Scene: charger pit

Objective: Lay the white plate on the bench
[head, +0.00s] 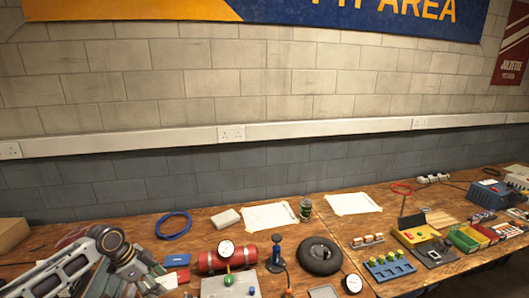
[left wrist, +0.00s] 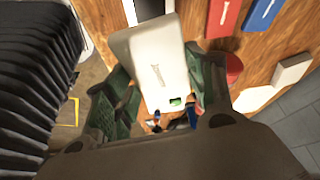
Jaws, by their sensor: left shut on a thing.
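The white plate (left wrist: 152,52) is a pale, flat piece with rounded corners, dark lettering and a small green patch. In the left wrist view it sits between the green fingers of my left gripper (left wrist: 160,75), which is shut on it. In the head view my left gripper (head: 150,284) is low at the left, over the near part of the wooden bench (head: 215,227). A pale bit of the plate (head: 167,281) shows beside its fingers there; the rest is hidden. My right gripper is not in view.
Bare wood shows around the coil.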

